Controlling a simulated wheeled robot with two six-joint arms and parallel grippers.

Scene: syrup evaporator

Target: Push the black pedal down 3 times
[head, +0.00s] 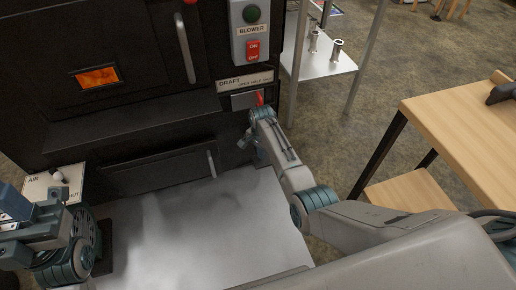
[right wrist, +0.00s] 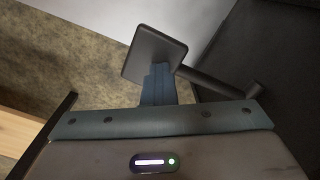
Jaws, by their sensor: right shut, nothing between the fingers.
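The black pedal (right wrist: 155,52) shows in the right wrist view as a dark square pad on a bar (right wrist: 215,82) that runs to the dark stove side at the right. My right gripper (right wrist: 157,84) is shut and empty, its blue fingers overlapping the pad's near edge. I cannot tell whether they touch it. In the head view my right gripper (head: 262,157) points down beside the stove's front right corner, and the pedal is hidden there. My left gripper (head: 14,204) is at the left edge of the head view; its fingers are not clear.
The black stove (head: 130,120) stands ahead, with a blower switch box (head: 252,32) and a draft plate (head: 244,82). A metal sheet (head: 180,225) lies in front. A wooden table (head: 460,115) is at the right, a metal shelf (head: 322,62) behind. Carpet between them is clear.

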